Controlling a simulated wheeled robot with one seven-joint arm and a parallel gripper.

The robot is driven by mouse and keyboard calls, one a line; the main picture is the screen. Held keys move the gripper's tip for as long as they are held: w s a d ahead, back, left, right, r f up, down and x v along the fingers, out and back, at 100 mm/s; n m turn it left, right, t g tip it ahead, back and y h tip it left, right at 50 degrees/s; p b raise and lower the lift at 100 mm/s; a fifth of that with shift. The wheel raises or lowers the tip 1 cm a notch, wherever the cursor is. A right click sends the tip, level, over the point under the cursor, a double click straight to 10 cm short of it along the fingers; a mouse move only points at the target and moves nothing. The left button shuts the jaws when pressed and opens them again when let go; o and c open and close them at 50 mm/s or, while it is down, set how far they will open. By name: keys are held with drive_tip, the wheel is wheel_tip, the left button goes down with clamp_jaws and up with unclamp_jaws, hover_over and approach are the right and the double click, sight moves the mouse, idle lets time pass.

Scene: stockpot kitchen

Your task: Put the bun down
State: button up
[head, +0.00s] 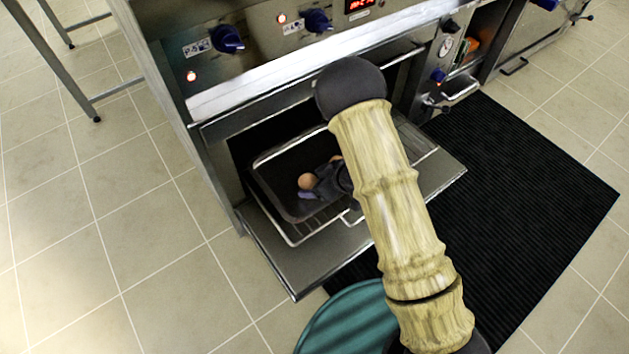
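A small round orange-brown bun (306,181) shows at the tip of my dark gripper (308,186), inside the open oven. One finger lies along the bun's near side; the far finger is hard to make out. The bun is over a dark baking tray (285,207), which sits on a wire rack; I cannot tell whether the bun touches the tray. My wooden-looking arm hides the tray's right part and some of the gripper. A small orange-brown patch (336,158) shows behind the gripper, too small to identify.
The oven (215,125) has its door (300,275) folded down, and the rack sticks out over it. The oven's upper edge and side walls are close around the gripper. A teal round object (345,318) stands in front of the door. A black ribbed mat (520,190) lies at right.

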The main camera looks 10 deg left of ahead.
drive_tip(key=shift+r, duration=0.25)
drive_tip(key=p+v, duration=0.6)
drive_tip(key=v, duration=0.5)
drive_tip(key=shift+r, duration=0.1)
drive_tip(key=shift+s+d+r, duration=0.1)
drive_tip(key=shift+d+r, duration=0.05)
drive_tip(key=shift+d, duration=0.2)
